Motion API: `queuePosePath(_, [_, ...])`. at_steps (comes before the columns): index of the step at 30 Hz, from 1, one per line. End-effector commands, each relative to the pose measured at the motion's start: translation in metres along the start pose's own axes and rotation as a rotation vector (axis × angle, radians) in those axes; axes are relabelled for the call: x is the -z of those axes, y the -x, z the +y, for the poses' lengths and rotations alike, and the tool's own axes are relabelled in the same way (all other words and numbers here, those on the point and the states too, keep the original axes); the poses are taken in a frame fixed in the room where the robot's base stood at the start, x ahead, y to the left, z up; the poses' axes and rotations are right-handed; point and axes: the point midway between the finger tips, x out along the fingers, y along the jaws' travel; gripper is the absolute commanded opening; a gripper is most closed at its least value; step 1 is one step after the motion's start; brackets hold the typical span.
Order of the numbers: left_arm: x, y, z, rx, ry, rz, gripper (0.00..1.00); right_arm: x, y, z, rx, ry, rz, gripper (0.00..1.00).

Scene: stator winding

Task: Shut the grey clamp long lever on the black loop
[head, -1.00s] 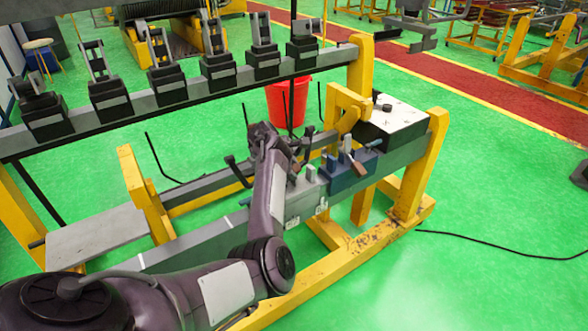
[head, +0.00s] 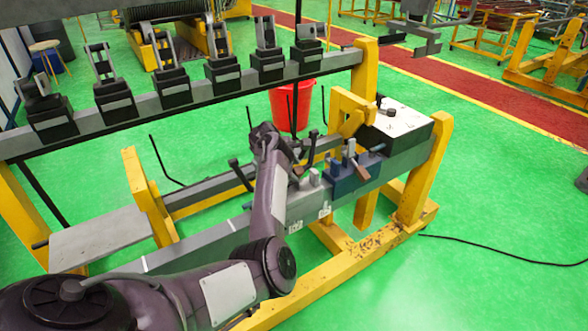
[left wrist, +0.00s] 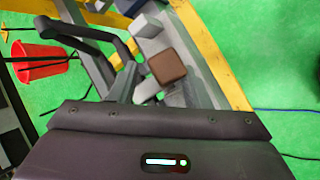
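The grey clamp (head: 308,203) sits on the grey beam of the yellow stand, left of a blue clamp (head: 345,182). My left gripper (head: 268,137) is at the far side of the grey clamp; its fingertips are hard to make out. In the left wrist view a dark bent bar (left wrist: 82,33) runs beside a brown-ended handle (left wrist: 167,66) and a grey block (left wrist: 146,25). I cannot tell whether this bar is the lever or part of the black loop. My gripper's dark body fills the bottom of that view. My right gripper is not in view.
A white-topped box (head: 402,120) stands at the beam's right end. A red bucket (head: 292,108) stands on the floor behind. A rail with several black clamps (head: 120,105) crosses at the back left. Thin black rods (head: 160,160) stick up near the stand.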

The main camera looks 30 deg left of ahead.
Motion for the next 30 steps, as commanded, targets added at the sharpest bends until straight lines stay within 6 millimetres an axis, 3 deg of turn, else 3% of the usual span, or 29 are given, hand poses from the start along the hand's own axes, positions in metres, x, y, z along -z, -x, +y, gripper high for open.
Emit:
queuePosePath(8, [0.002,0.012,0.003,-0.008,-0.001,0.006,0.39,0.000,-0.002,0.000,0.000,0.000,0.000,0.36])
queuePosePath(21, [0.001,0.075,0.001,-0.006,-0.002,0.004,0.39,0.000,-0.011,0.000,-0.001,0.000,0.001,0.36])
queuePosePath(30, [0.000,0.080,0.000,-0.002,0.000,0.001,0.39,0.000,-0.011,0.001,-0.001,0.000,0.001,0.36])
